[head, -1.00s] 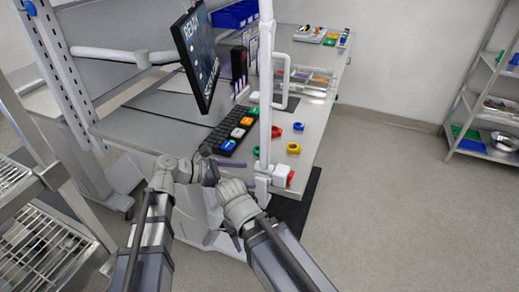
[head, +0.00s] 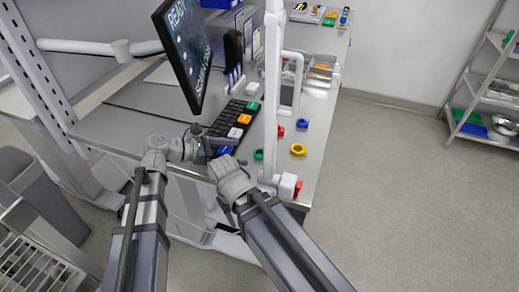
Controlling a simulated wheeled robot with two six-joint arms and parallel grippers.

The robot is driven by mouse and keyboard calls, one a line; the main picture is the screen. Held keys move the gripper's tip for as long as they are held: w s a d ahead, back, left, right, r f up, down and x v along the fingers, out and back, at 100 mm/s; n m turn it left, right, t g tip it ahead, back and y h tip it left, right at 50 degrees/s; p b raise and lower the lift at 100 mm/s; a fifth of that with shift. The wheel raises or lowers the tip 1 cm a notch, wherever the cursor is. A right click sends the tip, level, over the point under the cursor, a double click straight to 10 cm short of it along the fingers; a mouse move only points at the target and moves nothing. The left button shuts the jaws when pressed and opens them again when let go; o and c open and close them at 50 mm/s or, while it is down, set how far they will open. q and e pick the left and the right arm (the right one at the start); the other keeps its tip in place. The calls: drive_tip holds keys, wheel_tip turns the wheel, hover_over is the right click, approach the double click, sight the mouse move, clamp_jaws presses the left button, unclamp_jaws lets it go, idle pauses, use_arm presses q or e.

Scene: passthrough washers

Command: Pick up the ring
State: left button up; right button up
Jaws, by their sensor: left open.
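Several coloured rings lie on the grey worktable (head: 318,170). A yellow ring (head: 298,150) is right of the white post, a blue ring (head: 302,124) is behind it, and a green ring (head: 258,154) is left of the post. A red ring (head: 281,131) is partly hidden by the post. My left gripper (head: 208,147) is open at the table's near edge, left of the green ring and apart from it. My right arm's wrist (head: 231,180) is below the green ring; its fingers are mostly hidden, so their state is unclear.
A white post (head: 271,90) stands between the rings, with a red-ended white block (head: 288,186) at its base. Floor at right is clear.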

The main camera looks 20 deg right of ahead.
sight(257, 152)
use_arm(q)
drive_tip(key=shift+b+x, duration=1.55)
drive_tip(key=shift+x, duration=2.4)
drive_tip(key=shift+s, duration=0.15)
drive_tip(key=c, duration=1.4)
drive_tip(key=shift+r, duration=0.15)
wheel_tip(257, 152, up, 10)
drive_tip(key=p, duration=1)
